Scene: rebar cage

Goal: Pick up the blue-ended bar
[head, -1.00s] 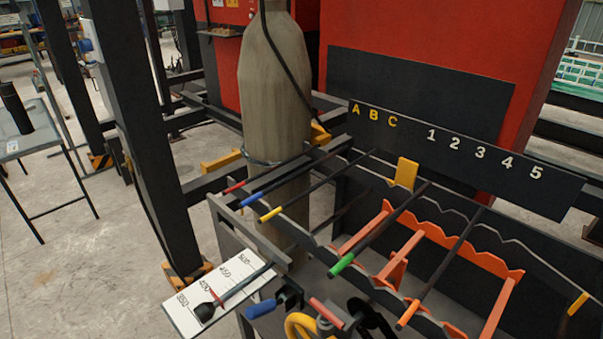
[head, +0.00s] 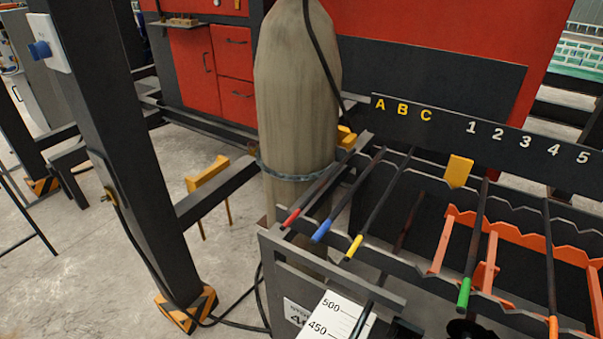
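The blue-ended bar (head: 345,203) lies on the rack under the letter B, its blue tip (head: 322,231) pointing toward me. It rests between a red-ended bar (head: 318,191) on its left and a yellow-ended bar (head: 376,203) on its right. The bars sit side by side and apart, sloping away toward the back rail.
A green-ended bar (head: 476,245) and an orange-ended bar (head: 551,270) lie further right above orange notched supports (head: 520,231). A tall cylinder (head: 297,110) stands close behind the lettered bars. A dark post (head: 115,130) stands at left. A measuring plate (head: 333,318) is at the front.

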